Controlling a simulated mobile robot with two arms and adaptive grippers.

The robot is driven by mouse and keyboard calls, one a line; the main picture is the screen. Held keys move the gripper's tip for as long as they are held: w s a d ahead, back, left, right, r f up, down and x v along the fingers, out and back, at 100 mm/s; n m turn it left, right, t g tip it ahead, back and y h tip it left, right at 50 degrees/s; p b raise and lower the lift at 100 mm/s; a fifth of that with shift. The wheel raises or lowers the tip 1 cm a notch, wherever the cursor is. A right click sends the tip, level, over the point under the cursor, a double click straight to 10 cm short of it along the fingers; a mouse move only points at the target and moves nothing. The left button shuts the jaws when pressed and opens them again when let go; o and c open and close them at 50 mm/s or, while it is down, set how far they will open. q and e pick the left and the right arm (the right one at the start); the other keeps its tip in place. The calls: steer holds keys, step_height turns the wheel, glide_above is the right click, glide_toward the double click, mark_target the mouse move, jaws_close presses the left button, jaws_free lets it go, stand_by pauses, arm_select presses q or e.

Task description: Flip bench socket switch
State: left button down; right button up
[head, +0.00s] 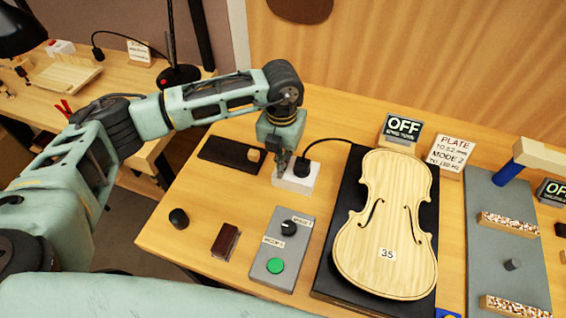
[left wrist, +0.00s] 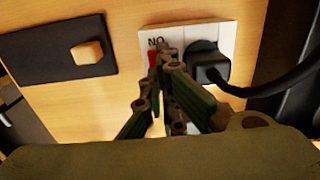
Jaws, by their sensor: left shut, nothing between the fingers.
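The bench socket (head: 297,178) is a white block on the wooden bench, with a black plug (head: 302,166) and cord in its right part. In the left wrist view the socket (left wrist: 229,45) fills the upper middle, with the plug (left wrist: 208,63) on the right. A red switch (left wrist: 152,61) shows on its left under dark lettering, partly hidden by my fingers. My left gripper (head: 281,171) is shut and empty, its fingertips (left wrist: 172,62) over or against the socket beside the switch; I cannot tell if they touch it. My right gripper is not in view.
A violin body (head: 385,225) lies on a black board right of the socket. A grey control box (head: 280,250) with a green button stands in front. A dark tray (head: 228,153) with a small wooden block is to the left. Two signs read OFF.

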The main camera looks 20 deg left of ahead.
arm_select(q)
steer(key=shift+s+f, duration=0.1)
steer(key=shift+r+p, duration=0.5)
steer(key=shift+r, duration=0.25)
steer(key=shift+r+p, duration=1.35)
steer(key=shift+r, duration=1.4)
steer(key=shift+f, duration=0.1)
